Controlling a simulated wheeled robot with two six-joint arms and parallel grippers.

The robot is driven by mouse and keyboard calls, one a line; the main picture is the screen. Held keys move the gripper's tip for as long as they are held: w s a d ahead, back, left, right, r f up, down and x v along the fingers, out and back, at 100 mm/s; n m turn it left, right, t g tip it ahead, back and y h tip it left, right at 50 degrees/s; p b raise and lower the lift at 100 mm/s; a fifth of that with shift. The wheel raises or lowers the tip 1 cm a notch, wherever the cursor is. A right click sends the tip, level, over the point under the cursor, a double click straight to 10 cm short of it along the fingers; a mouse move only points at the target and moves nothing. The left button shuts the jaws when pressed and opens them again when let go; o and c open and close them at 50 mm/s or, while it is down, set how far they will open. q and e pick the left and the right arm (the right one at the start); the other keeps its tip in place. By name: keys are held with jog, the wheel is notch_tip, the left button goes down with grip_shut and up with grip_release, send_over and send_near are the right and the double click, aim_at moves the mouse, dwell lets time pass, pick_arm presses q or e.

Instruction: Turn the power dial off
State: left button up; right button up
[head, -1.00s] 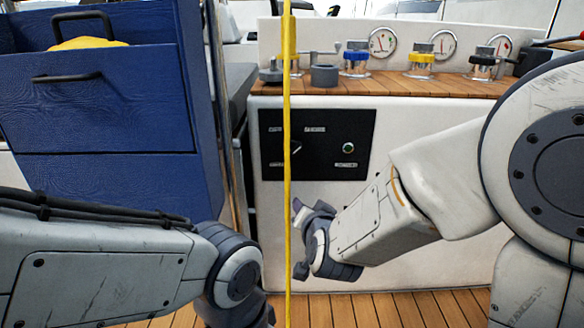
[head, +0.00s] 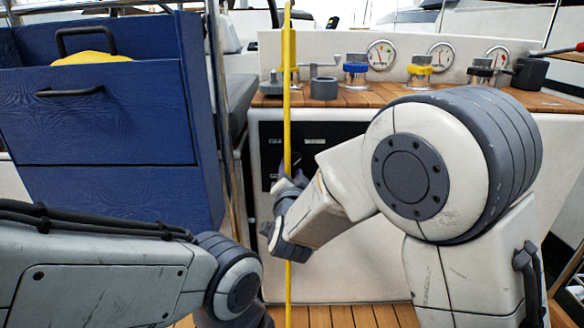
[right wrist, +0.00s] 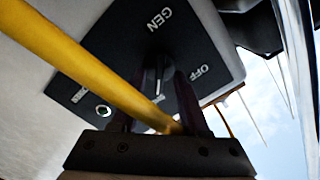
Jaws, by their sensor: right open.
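The dark power panel (head: 272,160) is on the white cockpit front; it also shows in the right wrist view (right wrist: 120,48), with labels GEN and OFF. The dark power dial (right wrist: 158,72) is on it near those labels. In the head view the dial is hidden by my right gripper (head: 288,178) and the pole. My right gripper (right wrist: 167,78) is open, its two dark fingers pointing at the panel, with the dial appearing between them. Contact cannot be told. My left gripper is out of view.
A yellow pole (head: 287,110) stands in front of the panel and crosses close by my right gripper. A blue cabinet (head: 110,130) stands at left. A wooden ledge (head: 385,93) above the panel carries yellow, blue and black winches. My left forearm fills the lower left.

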jog(key=shift+w, duration=0.5)
jog(key=shift+c, duration=0.3)
grip_shut()
